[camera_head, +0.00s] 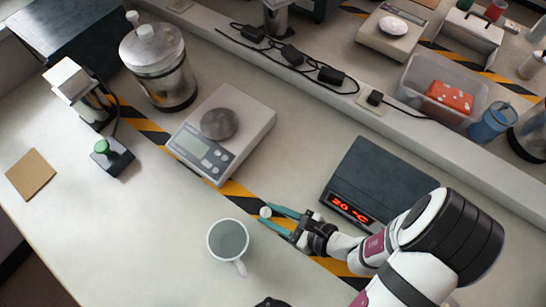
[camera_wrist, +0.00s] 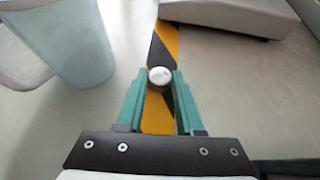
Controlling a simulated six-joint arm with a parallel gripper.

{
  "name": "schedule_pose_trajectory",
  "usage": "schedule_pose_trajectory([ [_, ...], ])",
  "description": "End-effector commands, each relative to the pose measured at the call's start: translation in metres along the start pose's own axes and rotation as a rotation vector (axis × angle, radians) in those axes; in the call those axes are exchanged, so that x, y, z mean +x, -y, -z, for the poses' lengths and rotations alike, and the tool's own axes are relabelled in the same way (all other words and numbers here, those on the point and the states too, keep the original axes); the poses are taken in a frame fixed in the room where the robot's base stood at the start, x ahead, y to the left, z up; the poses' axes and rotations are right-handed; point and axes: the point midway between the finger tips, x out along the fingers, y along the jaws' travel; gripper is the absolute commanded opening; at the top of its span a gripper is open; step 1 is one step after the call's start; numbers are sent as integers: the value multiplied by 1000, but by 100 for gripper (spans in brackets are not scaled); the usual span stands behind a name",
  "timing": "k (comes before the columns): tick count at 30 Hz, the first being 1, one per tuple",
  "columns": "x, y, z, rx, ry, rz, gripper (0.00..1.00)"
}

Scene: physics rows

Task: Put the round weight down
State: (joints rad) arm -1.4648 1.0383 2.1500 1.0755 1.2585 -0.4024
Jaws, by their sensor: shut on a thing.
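The round weight (camera_head: 265,211) is a small, pale, silvery piece between the tips of my gripper (camera_head: 267,215). In the wrist view the weight (camera_wrist: 160,75) sits between the two teal fingers of my gripper (camera_wrist: 160,86), which are shut on it. It is over the black-and-yellow striped tape (camera_head: 240,193). I cannot tell whether its underside touches the bench; its lower part is hidden in the wrist view.
A white mug (camera_head: 228,239) stands close by on the left. A dark hotplate reading "20 °C" (camera_head: 375,180) is to the right. Bare bench (camera_head: 120,225) lies left of the mug.

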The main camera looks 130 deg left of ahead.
Motion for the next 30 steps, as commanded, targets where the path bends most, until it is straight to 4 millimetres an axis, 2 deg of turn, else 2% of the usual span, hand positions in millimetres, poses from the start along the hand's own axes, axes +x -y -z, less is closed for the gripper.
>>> schedule_pose_trajectory([
  [2,1,0,2,0,0,0,0],
  [3,1,0,1,0,0,0,43],
  [7,0,0,1,0,0,0,66],
  [17,-2,0,-1,0,0,1,66],
  [20,-18,2,-1,-1,1,5,66],
  [24,-53,2,0,-1,-1,7,66],
  [30,-72,1,-40,-4,-1,2,66],
])
